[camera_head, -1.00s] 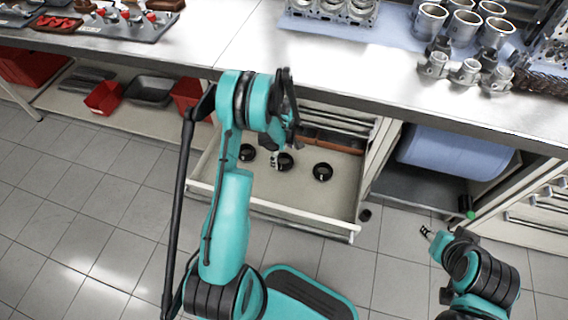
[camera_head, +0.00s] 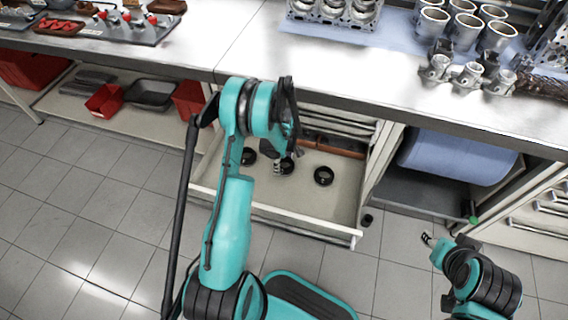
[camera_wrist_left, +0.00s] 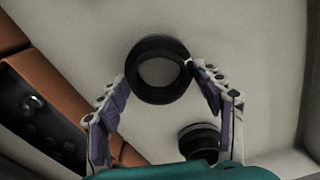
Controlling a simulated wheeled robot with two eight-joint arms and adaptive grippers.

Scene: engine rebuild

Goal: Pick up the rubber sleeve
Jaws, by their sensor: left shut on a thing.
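Three black ring-shaped rubber sleeves are in the open drawer (camera_head: 300,202). My left gripper (camera_head: 279,168) reaches down into the drawer at the middle rubber sleeve (camera_head: 288,166). In the left wrist view that sleeve (camera_wrist_left: 134,72) sits between the two fingertips (camera_wrist_left: 156,72), and the fingers are shut on it. I cannot tell whether it is clear of the drawer floor. Another sleeve (camera_head: 324,176) lies to the right, and one (camera_head: 249,156) to the left, partly beside my arm. My right gripper (camera_head: 428,240) is low at the right, away from the drawer; its fingers are too small to read.
Orange-brown bins (camera_head: 340,147) line the back of the drawer. The workbench (camera_head: 340,78) overhangs above it, carrying engine parts (camera_head: 466,72) at right. A blue roll (camera_head: 455,155) sits on the shelf right of the drawer. The tiled floor (camera_head: 90,215) at left is clear.

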